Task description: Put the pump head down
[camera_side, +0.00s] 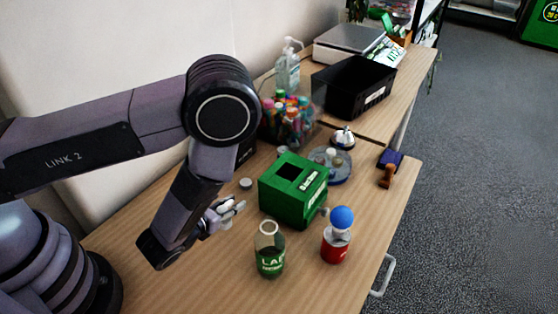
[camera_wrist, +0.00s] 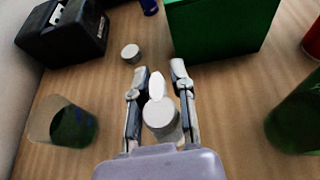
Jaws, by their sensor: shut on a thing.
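The pump head is white, with a round cap and a narrow spout; it shows in the wrist view (camera_wrist: 160,116) between the fingers of my gripper (camera_wrist: 161,78). My gripper is shut on it. In the side view my gripper (camera_side: 228,212) is left of the green box, with the white pump head partly hidden among the fingers. I cannot tell whether the pump head touches the table (camera_side: 200,290). An open-necked green bottle (camera_side: 269,250) with a label stands in front, to the right of my gripper; its green side shows at the right in the wrist view (camera_wrist: 300,115).
A green box (camera_side: 293,190) with a square top opening stands close by. A small grey disc (camera_wrist: 130,53), a black device (camera_wrist: 66,30) and a greenish cup (camera_wrist: 62,122) lie around my gripper. Bare wood lies between.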

